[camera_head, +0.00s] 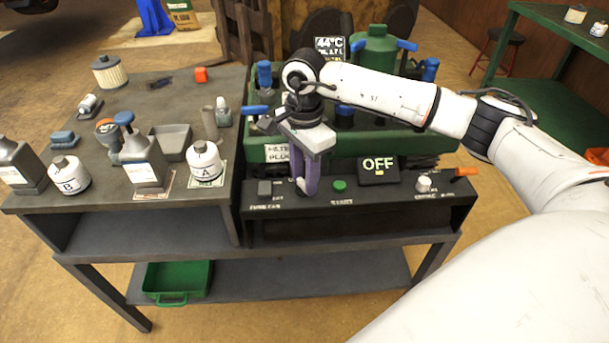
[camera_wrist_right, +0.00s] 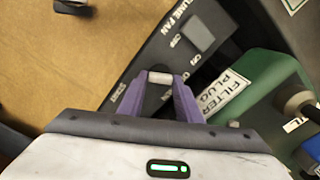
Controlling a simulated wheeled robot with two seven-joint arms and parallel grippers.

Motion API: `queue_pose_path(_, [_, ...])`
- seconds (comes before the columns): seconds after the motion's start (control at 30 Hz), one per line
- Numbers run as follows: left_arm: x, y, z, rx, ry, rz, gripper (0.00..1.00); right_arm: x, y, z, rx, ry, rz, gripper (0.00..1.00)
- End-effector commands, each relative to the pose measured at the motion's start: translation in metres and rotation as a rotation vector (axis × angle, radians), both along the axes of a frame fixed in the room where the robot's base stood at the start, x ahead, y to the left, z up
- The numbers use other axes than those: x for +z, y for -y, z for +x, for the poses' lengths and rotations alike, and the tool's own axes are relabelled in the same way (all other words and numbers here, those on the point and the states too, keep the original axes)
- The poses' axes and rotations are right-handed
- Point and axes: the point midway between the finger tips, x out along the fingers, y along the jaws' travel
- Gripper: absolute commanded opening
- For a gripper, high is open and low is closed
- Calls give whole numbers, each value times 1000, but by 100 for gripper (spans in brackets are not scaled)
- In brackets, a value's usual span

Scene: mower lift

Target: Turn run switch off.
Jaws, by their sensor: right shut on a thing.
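The control panel (camera_head: 390,196) runs along the front of the right bench. My right gripper (camera_head: 303,186) points down at it, between the square fume fan switch (camera_head: 264,187) and the green button (camera_head: 340,186). In the right wrist view, its purple fingers are shut on a small silver switch lever (camera_wrist_right: 160,77), which I take to be the run switch. The fingers hide most of that switch in the head view. A dark display (camera_head: 378,169) behind the panel reads OFF. My left gripper is not in view.
A green machine (camera_head: 376,143) with blue handles stands right behind the panel. A white knob (camera_head: 424,184) and an orange-tipped lever (camera_head: 464,172) sit at the panel's right. The left bench holds bottles, a grey tray (camera_head: 172,142) and white canisters A (camera_head: 205,163) and B (camera_head: 69,176).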

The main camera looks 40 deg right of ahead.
Motion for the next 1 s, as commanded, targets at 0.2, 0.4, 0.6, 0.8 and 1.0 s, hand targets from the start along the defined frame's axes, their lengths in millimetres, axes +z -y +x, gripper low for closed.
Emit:
queue_pose_path(0.2, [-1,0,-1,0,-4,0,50,2,-1,1,4,4,2,9])
queue_pose_path(0.4, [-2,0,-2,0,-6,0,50,1,-1,1,3,3,1,50])
queue_pose_path(0.6, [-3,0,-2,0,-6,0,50,1,0,0,1,1,1,50])
queue_pose_path(0.8, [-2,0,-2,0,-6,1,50,15,0,1,1,4,1,50])
queue_pose_path(1.0, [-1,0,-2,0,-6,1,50,54,0,1,1,6,1,50])
